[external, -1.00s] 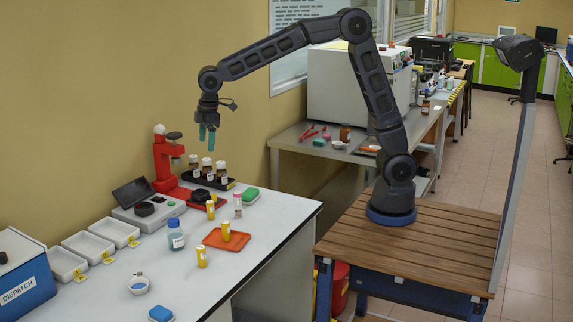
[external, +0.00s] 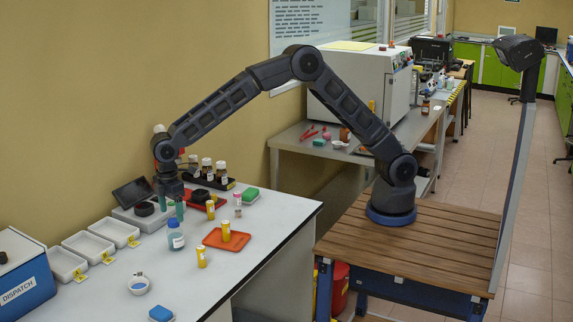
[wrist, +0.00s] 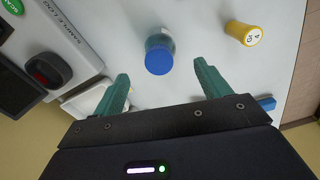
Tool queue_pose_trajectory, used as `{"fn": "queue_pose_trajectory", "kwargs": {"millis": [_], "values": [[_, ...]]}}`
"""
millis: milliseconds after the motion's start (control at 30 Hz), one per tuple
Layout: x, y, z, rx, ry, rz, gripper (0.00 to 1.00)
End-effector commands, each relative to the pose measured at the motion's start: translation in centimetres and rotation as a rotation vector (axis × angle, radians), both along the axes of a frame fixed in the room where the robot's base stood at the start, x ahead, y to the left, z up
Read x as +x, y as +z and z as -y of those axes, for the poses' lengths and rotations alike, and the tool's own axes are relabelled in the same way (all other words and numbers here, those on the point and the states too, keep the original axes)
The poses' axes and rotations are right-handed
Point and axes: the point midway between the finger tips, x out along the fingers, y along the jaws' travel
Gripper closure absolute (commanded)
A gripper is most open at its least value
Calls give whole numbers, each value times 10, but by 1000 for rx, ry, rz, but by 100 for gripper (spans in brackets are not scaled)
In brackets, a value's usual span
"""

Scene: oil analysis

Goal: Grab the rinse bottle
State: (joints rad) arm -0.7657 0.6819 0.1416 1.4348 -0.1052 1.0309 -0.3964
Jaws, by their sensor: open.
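The rinse bottle (external: 176,237) appears to be the clear bottle with blue liquid, a blue cap and a white label. It stands upright on the white bench. In the wrist view the bottle (wrist: 159,52) shows from above, cap toward me, just beyond and between my fingertips. My gripper (external: 172,209) points down with its green fingers apart and empty, slightly behind and above the bottle in the external view. The open fingers also show in the wrist view (wrist: 161,72). No contact with the bottle is visible.
Yellow vials stand nearby, one at the front (external: 202,257) and one on the orange tray (external: 213,244).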

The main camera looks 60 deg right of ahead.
Motion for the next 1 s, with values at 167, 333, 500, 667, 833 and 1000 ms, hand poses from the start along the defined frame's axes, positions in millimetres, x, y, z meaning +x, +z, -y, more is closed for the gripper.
{"fn": "queue_pose_trajectory", "kwargs": {"millis": [167, 333, 500, 667, 833, 1000], "values": [[0, -27, 0, -2, 0, -1, 24], [0, -42, 1, -1, 0, -1, 24], [0, -53, 1, -3, 0, -2, 24], [0, -74, 2, -3, -1, -2, 24], [0, -92, 2, -1, 0, -1, 24], [0, -93, 2, 0, 0, 0, 24]]}}
